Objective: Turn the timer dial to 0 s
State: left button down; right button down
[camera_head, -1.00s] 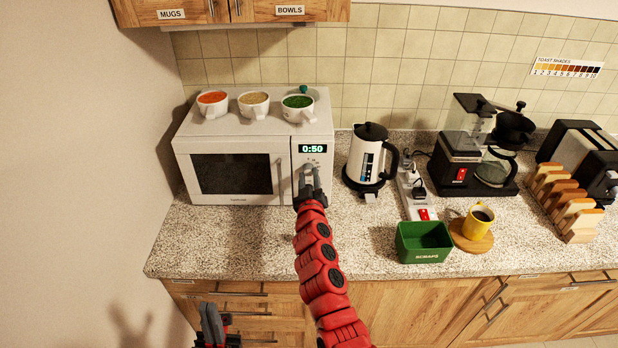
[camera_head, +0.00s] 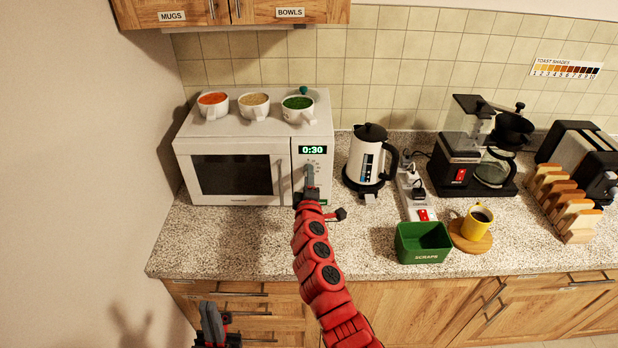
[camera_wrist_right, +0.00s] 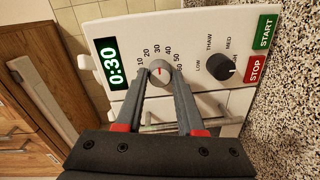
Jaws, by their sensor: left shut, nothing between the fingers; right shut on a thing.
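The white microwave (camera_head: 236,133) stands at the left of the counter. Its green display (camera_head: 313,150) reads 0:30, and it also shows in the right wrist view (camera_wrist_right: 113,64). In that view the timer dial (camera_wrist_right: 160,71) is a round grey knob with a red mark, ringed by numbers from 10 to 60. My right gripper (camera_wrist_right: 162,80) is shut on the timer dial, one finger on each side. In the head view my right gripper (camera_head: 310,180) is at the microwave's control panel and hides the dial. My left gripper (camera_head: 211,325) is shut and empty, low in front of the drawers.
A second dial (camera_wrist_right: 231,66) marked LOW to HIGH sits beside the timer dial, with green START (camera_wrist_right: 264,32) and red STOP (camera_wrist_right: 255,69) buttons beyond. Several filled cups stand on the microwave. A kettle (camera_head: 366,160) stands just to its right.

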jog(key=shift+a+n+t+h+p, duration=0.15)
jog(key=shift+n+p, duration=0.4)
jog(key=shift+n, duration=3.8)
jog(key=shift+n+t+h+p, duration=0.15)
jog(key=shift+n+p, duration=0.35)
jog(key=shift+n, duration=3.85)
jog(key=c, duration=0.5)
grip_release()
